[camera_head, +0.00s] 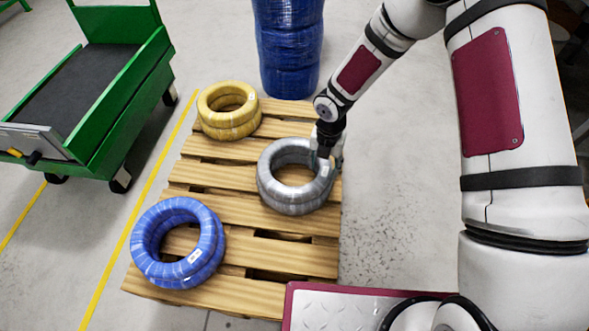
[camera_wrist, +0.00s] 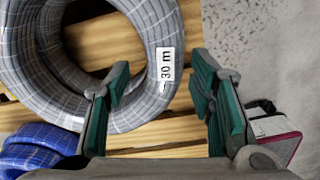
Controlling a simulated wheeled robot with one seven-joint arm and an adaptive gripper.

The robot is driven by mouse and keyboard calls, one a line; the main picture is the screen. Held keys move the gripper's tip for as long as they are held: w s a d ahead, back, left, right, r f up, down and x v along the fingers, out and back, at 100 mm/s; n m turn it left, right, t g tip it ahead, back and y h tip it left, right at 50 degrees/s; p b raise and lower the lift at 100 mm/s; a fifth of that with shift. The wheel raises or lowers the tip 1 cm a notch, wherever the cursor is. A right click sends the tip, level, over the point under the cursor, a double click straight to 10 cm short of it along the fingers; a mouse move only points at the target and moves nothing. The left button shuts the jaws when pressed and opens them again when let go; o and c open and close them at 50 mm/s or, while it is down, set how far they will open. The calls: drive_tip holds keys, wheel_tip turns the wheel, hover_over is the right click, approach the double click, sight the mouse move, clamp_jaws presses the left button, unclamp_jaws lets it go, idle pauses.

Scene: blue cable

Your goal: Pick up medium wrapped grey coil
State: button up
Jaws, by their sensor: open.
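The grey wrapped coil (camera_head: 293,198) lies flat on the wooden pallet, at its right side, between a yellow and a blue coil. My gripper (camera_head: 327,157) is at the coil's right upper edge in the head view, and its fingers are partly hidden there. In the wrist view the gripper (camera_wrist: 160,95) is open, with green-padded fingers apart. The grey coil (camera_wrist: 50,75) fills the upper left of that view, and its ring with a "30 m" label (camera_wrist: 166,68) reaches between the fingertips. I cannot tell whether a finger touches it.
The yellow coil (camera_head: 229,121) and blue coil (camera_head: 150,244) lie on the pallet (camera_head: 250,212). A blue wrapped stack (camera_head: 289,65) stands behind. A green cart (camera_head: 143,83) is at left. The floor right of the pallet is clear.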

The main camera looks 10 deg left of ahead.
sight(323, 172)
wheel_tip(323, 172, down, 5)
drive_tip(key=shift+s+r+b, duration=0.1)
drive_tip(key=shift+r+b, duration=0.1)
drive_tip(key=shift+b, duration=1.05)
drive_tip(key=shift+r, duration=0.1)
clamp_jaws()
